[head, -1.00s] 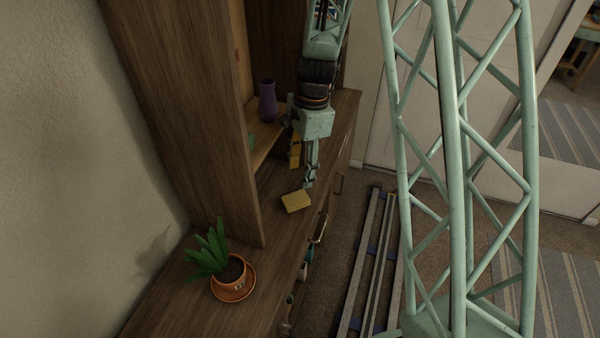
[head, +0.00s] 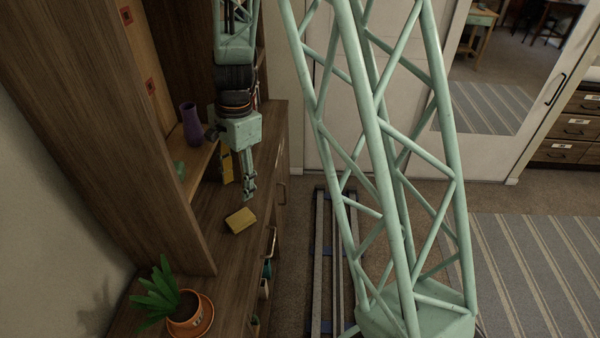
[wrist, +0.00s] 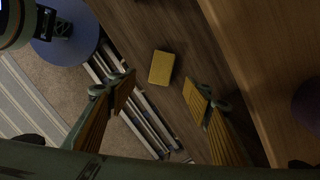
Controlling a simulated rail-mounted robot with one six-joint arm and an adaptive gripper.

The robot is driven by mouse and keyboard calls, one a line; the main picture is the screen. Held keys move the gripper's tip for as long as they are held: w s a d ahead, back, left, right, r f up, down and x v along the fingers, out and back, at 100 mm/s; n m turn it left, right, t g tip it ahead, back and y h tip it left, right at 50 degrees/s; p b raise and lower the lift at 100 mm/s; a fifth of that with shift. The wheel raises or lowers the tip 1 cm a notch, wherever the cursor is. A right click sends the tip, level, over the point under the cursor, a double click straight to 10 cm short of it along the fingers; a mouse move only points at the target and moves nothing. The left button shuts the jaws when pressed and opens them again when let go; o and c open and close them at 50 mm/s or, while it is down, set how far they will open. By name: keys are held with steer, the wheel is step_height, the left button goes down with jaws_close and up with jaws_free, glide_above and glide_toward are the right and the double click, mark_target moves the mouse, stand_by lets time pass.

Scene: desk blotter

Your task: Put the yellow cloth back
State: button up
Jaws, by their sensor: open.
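The yellow cloth (head: 240,220) lies as a small folded block on the wooden desk top, near its front edge. In the wrist view the cloth (wrist: 161,68) is ahead of my fingers and roughly between their lines, touched by neither. My gripper (head: 248,192) hangs above the desk just behind the cloth in the head view. In the wrist view my gripper (wrist: 160,90) is open and empty, its two yellow-lined fingers wide apart.
A potted plant (head: 184,310) on an orange saucer stands at the near end of the desk. The tall cabinet side (head: 110,120) rises beside the desk. Drawer handles (head: 271,240) stick out in front.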

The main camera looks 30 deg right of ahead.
steer(key=s+a+r+n+t, duration=0.1)
steer(key=s+r+n, duration=0.3)
steer(key=s+r, duration=0.5)
steer(key=s+a+r+n+t, duration=0.1)
steer(key=s+r+n, duration=0.35)
steer(key=r, duration=0.85)
steer(key=s+r+n+t, duration=0.1)
steer(key=s+r+n, duration=0.2)
steer(key=s, duration=0.8)
steer(key=s+d+r+n+t+h, duration=0.1)
steer(key=s+r+n, duration=0.3)
steer(key=s, duration=0.7)
step_height(320, 180, up, 3)
steer(key=shift+f, duration=0.2)
